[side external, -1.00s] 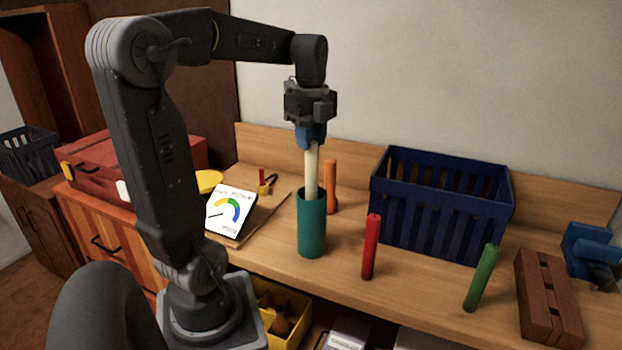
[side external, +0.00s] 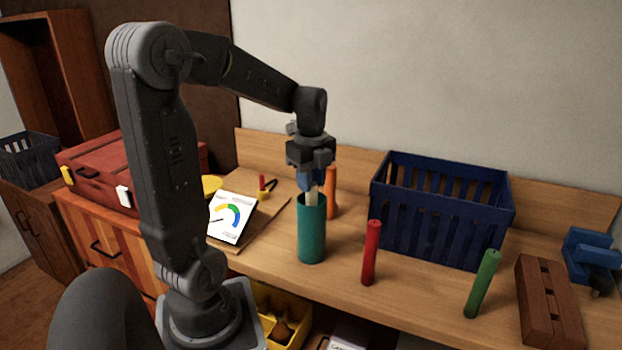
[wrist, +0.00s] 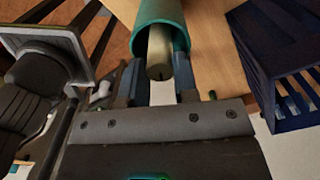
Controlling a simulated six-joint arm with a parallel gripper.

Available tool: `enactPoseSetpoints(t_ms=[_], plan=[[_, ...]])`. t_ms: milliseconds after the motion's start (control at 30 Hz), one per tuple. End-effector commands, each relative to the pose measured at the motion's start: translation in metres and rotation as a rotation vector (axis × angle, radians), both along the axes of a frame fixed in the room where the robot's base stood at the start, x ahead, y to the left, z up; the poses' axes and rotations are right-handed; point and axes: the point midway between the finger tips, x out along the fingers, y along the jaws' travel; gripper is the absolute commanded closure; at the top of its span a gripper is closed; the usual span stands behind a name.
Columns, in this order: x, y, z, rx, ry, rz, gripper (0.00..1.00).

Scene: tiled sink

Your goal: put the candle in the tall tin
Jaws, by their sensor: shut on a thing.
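The tall teal tin (side external: 312,238) stands upright on the wooden bench. The cream candle (side external: 312,193) is upright, with its lower part hidden inside the tin and only a short top part showing. My gripper (side external: 310,181) is right above the tin's mouth, pointing down, shut on the candle's top end. In the wrist view the candle (wrist: 159,52) sits between my two fingers (wrist: 159,78), with the tin's rim (wrist: 183,28) around it. Whether the candle touches the tin's bottom is hidden.
An orange candle (side external: 331,190) stands close behind the tin. A red candle (side external: 371,255) and a green candle (side external: 482,285) stand to the right. A navy crate (side external: 440,215) is behind them. A brown block (side external: 548,303) lies far right.

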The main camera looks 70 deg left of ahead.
Motion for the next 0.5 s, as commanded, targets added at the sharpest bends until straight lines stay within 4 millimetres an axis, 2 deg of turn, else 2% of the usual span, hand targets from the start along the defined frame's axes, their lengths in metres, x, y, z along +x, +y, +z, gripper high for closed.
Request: enactPoseSetpoints(t_ms=[433, 467, 500], plan=[[-0.0001, -0.0001, -0.0102, 0.0, 0.0, 0.0, 1.0], [-0.0002, -0.0002, -0.0103, 0.0, 0.001, 0.0, 0.7], [-0.0002, -0.0002, -0.0103, 0.0, 0.001, 0.0, 0.66]])
